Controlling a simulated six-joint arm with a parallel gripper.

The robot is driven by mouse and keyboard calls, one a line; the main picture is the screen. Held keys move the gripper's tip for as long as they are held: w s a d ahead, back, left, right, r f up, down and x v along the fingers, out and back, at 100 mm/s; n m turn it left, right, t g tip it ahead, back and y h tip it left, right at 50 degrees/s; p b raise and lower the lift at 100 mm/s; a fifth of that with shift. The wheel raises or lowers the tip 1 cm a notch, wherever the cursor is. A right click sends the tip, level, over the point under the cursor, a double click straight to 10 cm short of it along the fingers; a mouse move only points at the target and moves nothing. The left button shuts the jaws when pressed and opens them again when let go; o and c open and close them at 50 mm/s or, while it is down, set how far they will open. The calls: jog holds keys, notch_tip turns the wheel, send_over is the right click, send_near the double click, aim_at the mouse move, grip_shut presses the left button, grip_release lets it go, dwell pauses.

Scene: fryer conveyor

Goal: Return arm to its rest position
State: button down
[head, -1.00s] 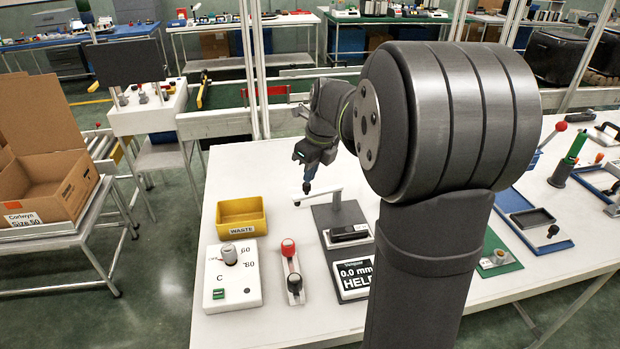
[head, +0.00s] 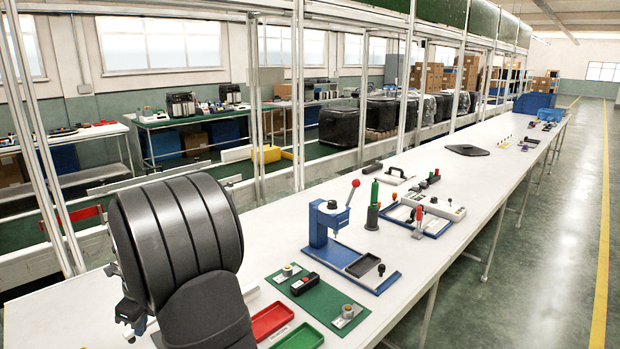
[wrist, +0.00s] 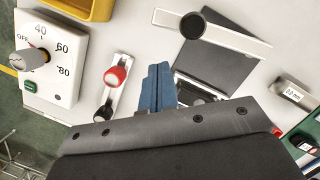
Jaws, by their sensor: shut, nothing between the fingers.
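My gripper (wrist: 157,88) shows in the wrist view with its blue fingers together and nothing between them. It hangs above the white bench, between the red-and-black knob lever (wrist: 116,77) on its left and the dark gauge stand (wrist: 215,62) on its right. It looks apart from both.
A dial box (wrist: 50,55) and the yellow bin (wrist: 88,6) lie at the wrist view's left. In the head view a blue press (head: 328,222), a green mat (head: 318,292), a red tray (head: 270,320) and a green bottle (head: 373,205) stand on the bench.

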jog(key=shift+w+d+f, duration=0.1)
jog(key=shift+w+d, duration=0.7)
